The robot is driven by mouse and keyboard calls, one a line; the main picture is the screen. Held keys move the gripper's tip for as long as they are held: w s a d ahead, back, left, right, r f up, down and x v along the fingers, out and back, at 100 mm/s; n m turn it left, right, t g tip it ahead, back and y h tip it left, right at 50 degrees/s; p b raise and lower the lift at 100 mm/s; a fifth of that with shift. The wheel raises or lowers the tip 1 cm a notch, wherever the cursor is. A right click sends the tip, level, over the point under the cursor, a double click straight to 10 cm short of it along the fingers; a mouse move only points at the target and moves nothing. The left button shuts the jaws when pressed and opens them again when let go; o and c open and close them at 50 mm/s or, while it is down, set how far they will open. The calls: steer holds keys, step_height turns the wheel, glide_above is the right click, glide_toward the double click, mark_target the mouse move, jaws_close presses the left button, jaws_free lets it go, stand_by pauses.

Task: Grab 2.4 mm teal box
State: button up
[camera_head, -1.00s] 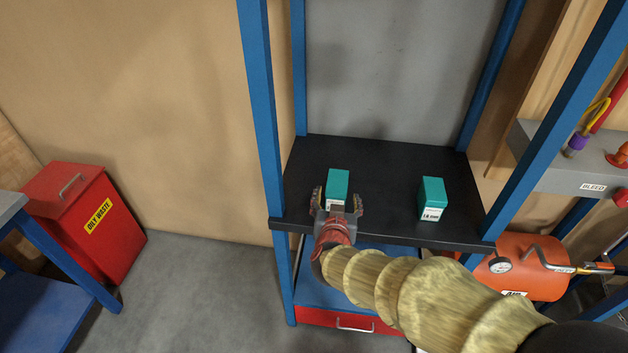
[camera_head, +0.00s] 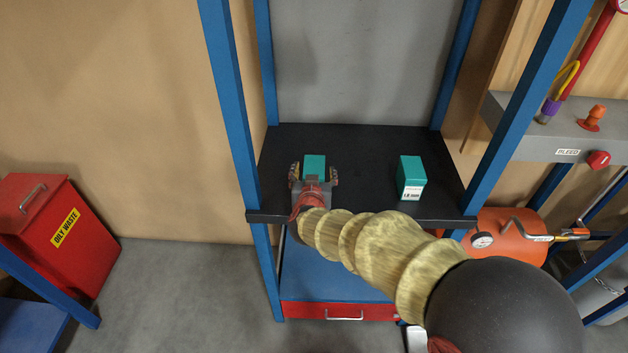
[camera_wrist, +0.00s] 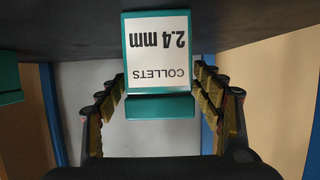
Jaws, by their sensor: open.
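The 2.4 mm teal box (camera_head: 314,164) stands on the black shelf (camera_head: 357,150), toward its left side. In the wrist view the teal box (camera_wrist: 158,105) shows its white label, upside down, reading "COLLETS 2.4 mm". My gripper (camera_head: 313,172) is open at the shelf's front, with its fingers to the left and right of the box. In the wrist view the open fingers (camera_wrist: 160,100) flank the box with visible gaps on both sides. I see no contact. The box's lower front is hidden behind my gripper in the head view.
A second teal box (camera_head: 410,177), labelled 1.6 or 1.8 mm, stands to the right on the shelf; its edge also shows at the wrist view's left (camera_wrist: 8,82). Blue posts (camera_head: 229,100) frame the shelf. A red oily waste bin (camera_head: 62,235) stands at left, an orange tank (camera_head: 510,235) at right.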

steer(key=shift+c, duration=0.5)
steer(key=c, duration=1.3)
steer(key=shift+r, duration=0.1)
steer(key=shift+c, duration=0.2)
